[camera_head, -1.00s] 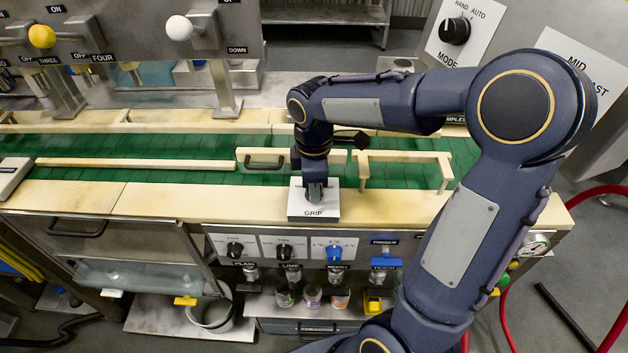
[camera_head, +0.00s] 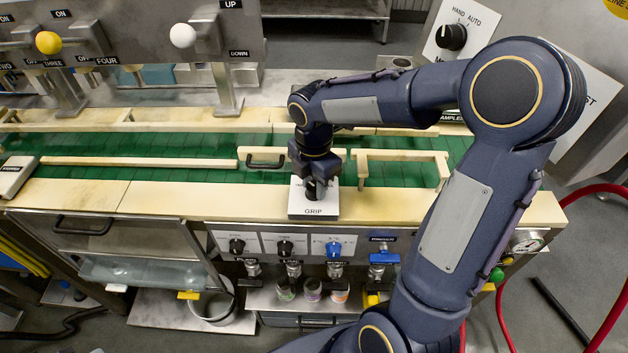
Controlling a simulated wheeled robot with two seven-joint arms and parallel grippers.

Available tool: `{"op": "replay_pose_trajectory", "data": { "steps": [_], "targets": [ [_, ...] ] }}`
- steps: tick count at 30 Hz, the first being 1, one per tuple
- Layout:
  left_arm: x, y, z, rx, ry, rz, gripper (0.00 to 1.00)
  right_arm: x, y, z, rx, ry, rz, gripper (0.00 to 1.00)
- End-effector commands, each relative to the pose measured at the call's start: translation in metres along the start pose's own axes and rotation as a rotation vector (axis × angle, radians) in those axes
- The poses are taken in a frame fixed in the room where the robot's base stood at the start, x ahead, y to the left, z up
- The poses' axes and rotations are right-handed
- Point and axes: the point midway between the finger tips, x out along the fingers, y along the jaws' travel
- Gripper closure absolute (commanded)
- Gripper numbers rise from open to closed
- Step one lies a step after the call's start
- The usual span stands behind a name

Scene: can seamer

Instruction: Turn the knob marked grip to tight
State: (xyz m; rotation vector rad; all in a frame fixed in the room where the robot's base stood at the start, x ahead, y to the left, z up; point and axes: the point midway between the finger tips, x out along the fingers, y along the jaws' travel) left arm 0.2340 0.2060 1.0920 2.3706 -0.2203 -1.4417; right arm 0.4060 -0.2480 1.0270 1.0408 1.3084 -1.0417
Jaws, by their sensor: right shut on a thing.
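The box labelled GRIP (camera_head: 313,212) is a white-topped block on the pale front ledge of the conveyor. Its knob is mostly hidden under my right gripper (camera_head: 312,188), which points straight down over the box top and is shut on the knob. The tight marking and the pointer of the knob cannot be read. My right arm comes in from the lower right and bends over the conveyor. My left gripper is not in view.
The green conveyor belt (camera_head: 120,148) runs behind the box, with cream guide rails and a raised cream bracket (camera_head: 403,157) to the right. Below the ledge is a panel with black knobs and a blue knob (camera_head: 334,249). A MODE knob (camera_head: 452,37) is at upper right.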

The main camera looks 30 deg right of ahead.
Motion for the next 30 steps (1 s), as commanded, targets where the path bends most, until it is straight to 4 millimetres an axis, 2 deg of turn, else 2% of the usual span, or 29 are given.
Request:
{"op": "replay_pose_trajectory", "data": {
  "steps": [16,17,21,22,30],
  "targets": [
    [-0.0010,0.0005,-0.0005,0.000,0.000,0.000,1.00,-0.0014,0.0011,0.0002,-0.027,-0.001,0.005,0.91],
    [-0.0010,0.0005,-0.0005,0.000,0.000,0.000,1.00,-0.0014,0.0011,0.0002,-0.027,-0.001,0.005,0.67],
    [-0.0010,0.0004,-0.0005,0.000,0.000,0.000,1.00,-0.0011,0.0009,0.0001,-0.026,-0.001,0.004,0.49],
    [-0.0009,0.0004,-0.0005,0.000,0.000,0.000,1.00,-0.0010,0.0008,0.0001,-0.026,-0.001,0.003,0.47],
    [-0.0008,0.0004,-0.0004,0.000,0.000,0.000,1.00,-0.0013,0.0005,0.0001,-0.025,-0.001,0.002,0.47]
  ]
}}
